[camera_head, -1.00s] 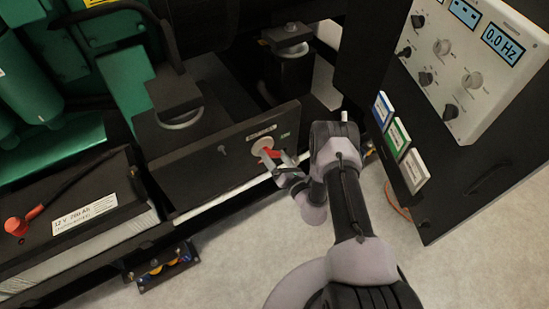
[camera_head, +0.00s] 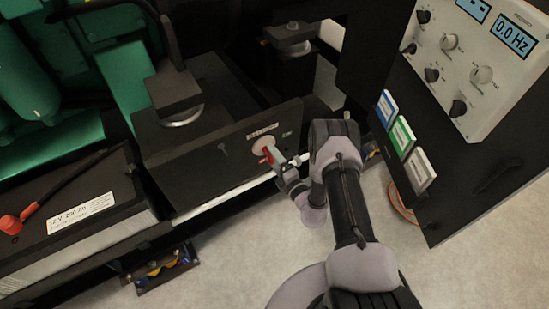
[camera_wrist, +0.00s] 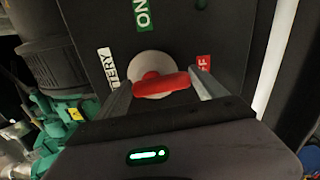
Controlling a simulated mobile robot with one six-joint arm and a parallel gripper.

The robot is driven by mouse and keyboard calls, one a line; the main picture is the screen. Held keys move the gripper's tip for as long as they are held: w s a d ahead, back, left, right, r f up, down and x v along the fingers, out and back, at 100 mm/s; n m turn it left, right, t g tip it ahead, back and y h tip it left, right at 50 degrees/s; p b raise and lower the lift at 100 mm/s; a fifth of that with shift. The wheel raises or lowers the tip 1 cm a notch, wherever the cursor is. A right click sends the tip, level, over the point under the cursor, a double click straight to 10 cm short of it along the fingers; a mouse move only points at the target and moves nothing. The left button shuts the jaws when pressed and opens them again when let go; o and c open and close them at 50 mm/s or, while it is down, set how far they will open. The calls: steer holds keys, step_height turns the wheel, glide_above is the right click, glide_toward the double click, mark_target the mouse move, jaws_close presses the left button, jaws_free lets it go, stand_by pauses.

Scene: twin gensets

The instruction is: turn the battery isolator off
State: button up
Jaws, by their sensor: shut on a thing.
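The battery isolator's red handle (camera_head: 268,155) sits on a pale round disc (camera_head: 258,145) on the dark panel. In the wrist view the red handle (camera_wrist: 162,85) lies nearly level across the pale disc (camera_wrist: 150,63), its right end towards the red OFF label (camera_wrist: 203,64). The green ON label (camera_wrist: 143,15) is above the disc. My gripper (camera_wrist: 165,88) is shut on the handle, one finger at each end of it. In the head view my gripper (camera_head: 277,162) reaches the handle from the lower right, and its fingers partly hide it.
A battery (camera_head: 75,215) with a red terminal cap stands at the left. A control cabinet with a 0.0 Hz display (camera_head: 513,38) and coloured cards (camera_head: 402,137) stands close to the right of my arm. A small terminal block (camera_head: 163,268) sits low, and pale floor (camera_head: 225,270) is open in front.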

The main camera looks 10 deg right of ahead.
steer(key=shift+s+a+f+m, duration=0.1)
steer(key=shift+m, duration=0.5)
steer(key=o, duration=1.3)
steer(key=p+v, duration=0.6)
steer(key=v, duration=1.1)
steer(key=shift+s, duration=0.2)
